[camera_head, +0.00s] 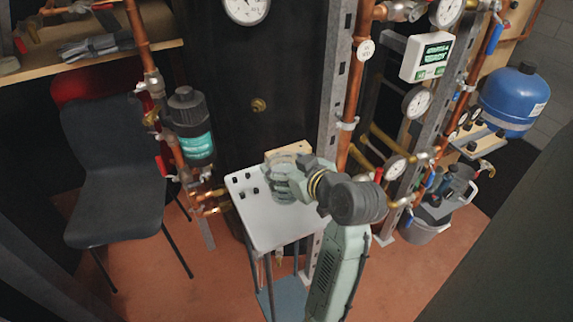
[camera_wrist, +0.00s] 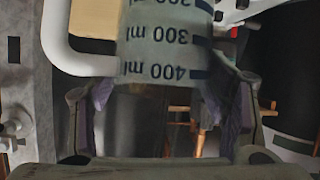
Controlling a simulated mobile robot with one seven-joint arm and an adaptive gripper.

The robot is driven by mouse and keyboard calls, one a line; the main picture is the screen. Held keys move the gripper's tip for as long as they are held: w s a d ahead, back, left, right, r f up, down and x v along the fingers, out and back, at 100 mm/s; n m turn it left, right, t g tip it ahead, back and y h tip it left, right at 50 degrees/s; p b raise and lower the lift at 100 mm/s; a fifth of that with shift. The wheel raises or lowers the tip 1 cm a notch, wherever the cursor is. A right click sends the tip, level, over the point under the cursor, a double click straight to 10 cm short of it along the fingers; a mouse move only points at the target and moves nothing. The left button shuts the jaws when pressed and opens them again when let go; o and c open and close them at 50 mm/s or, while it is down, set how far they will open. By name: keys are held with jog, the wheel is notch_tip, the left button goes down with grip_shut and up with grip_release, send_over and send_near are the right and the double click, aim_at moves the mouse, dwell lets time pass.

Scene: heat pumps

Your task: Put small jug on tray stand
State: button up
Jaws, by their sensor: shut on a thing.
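The small jug (camera_wrist: 165,40) fills the upper middle of the wrist view. It is greyish and translucent with dark millilitre marks that read upside down, and a white handle on its left. My gripper (camera_wrist: 165,108) is shut on the jug, with one finger on each side of its body. In the head view my gripper (camera_head: 283,183) is over the back part of the tray stand (camera_head: 275,228), which has a white top and dark legs. The jug is hard to make out there behind my wrist, and I cannot tell whether it touches the stand.
Copper pipes (camera_head: 353,85) and a metal post rise close behind and right. A dark chair (camera_head: 115,180) stands left. A larger jug (camera_head: 461,183) and a bucket (camera_head: 428,227) are at right.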

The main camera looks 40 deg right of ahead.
jog(key=shift+f, duration=0.1)
jog(key=o, duration=2)
jog(key=shift+s+r, duration=0.1)
jog(key=shift+r, duration=0.1)
jog(key=b+v, duration=0.2)
jog(key=v, duration=1)
